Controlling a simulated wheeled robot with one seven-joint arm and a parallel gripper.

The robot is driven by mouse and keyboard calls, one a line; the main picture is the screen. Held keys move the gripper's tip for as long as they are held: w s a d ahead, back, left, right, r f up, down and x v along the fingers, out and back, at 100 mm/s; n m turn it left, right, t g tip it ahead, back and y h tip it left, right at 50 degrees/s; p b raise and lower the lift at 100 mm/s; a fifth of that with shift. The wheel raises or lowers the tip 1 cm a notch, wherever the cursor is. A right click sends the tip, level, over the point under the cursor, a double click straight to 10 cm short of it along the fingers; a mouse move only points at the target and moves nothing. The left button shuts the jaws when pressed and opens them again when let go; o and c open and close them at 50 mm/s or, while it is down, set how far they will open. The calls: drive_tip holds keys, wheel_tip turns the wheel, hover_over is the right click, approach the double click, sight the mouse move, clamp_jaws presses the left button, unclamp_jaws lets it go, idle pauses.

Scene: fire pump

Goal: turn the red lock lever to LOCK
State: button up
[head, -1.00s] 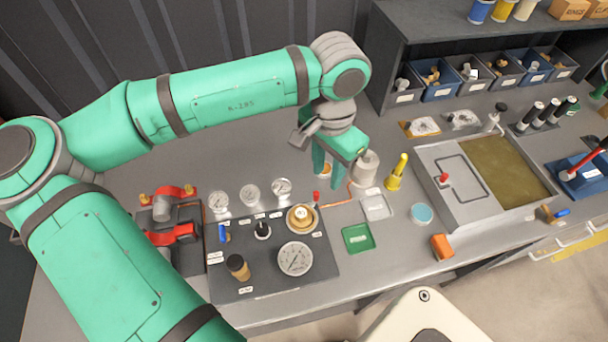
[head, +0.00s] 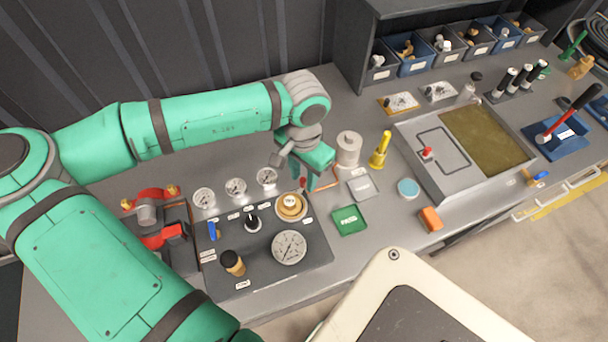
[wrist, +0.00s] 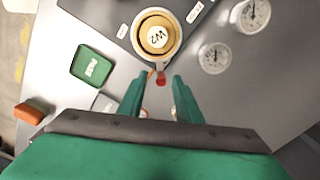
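The small red lever (head: 303,183) is at the right edge of the dark gauge panel (head: 255,268), beside the brass cap (head: 291,205). Its red end also shows in the wrist view (wrist: 161,79), between the two fingertips and seemingly just beyond them. My gripper (head: 304,182) points down over that edge of the panel, with green fingers open; the wrist view shows a clear gap between them (wrist: 158,82). I cannot tell whether either finger touches the lever. A LOCK marking is not readable.
Three small gauges (head: 236,188) stand behind the panel, and a large gauge (head: 289,247) is at its front. A grey cylinder (head: 348,149), yellow bottle (head: 380,150), green tray (head: 349,219) and orange block (head: 430,219) are to the right. An orange strip (head: 328,185) runs near the lever.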

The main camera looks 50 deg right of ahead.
drive_tip(key=shift+f, duration=0.2)
drive_tip(key=shift+w, duration=0.1)
clamp_jaws()
drive_tip(key=shift+w, duration=0.15)
